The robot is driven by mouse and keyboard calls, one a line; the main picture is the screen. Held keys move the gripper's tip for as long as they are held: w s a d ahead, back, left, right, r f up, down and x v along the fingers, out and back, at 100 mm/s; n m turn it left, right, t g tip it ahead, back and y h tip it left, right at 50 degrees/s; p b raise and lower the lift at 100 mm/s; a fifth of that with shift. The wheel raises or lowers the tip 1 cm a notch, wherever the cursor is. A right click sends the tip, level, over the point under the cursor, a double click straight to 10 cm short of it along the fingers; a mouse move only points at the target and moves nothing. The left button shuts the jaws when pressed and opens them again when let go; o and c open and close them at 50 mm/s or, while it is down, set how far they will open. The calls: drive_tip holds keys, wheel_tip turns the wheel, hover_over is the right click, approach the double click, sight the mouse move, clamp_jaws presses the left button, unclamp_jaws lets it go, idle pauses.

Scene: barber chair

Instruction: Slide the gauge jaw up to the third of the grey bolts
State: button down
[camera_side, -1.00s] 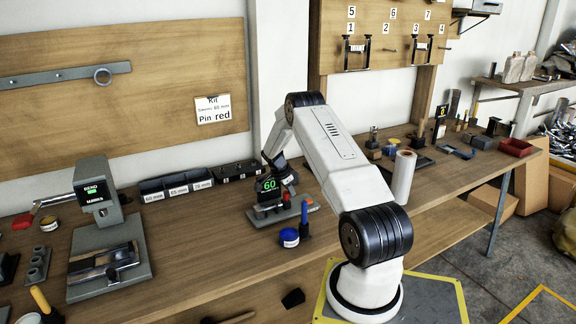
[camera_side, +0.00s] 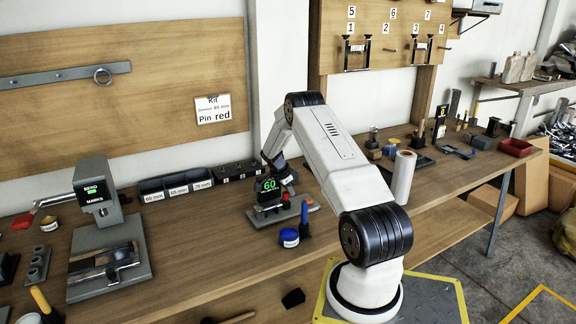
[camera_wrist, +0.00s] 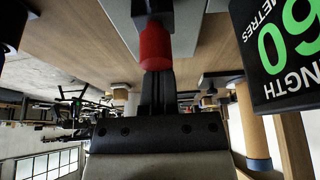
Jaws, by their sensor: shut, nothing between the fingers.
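The length gauge shows a green 60 on its dark display (camera_side: 269,184) and stands on a grey base (camera_side: 262,221) on the bench. The display is also large at the right of the wrist view (camera_wrist: 283,50). My gripper (camera_wrist: 156,75) is shut and empty, its dark fingertips at a red cylindrical part (camera_wrist: 154,45) of the gauge. They look close to or touching it; I cannot tell which. In the side view my gripper (camera_side: 285,190) is low over the gauge and partly hidden by it. A dark holder (camera_side: 238,170) with numbered labels stands behind; I cannot make out the grey bolts.
A bin row (camera_side: 176,185) labelled 60, 65 and 70 mm stands left of the numbered holder. A blue-lidded pot (camera_side: 289,237) and a blue upright item (camera_side: 305,220) stand close in front of the gauge. A bending press (camera_side: 104,235) is at left. The bench between is clear.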

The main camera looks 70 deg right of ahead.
drive_tip(key=shift+s+d, duration=0.3)
drive_tip(key=shift+s, duration=0.1)
idle(0.3)
wheel_tip(320, 180, up, 8)
idle(1.0)
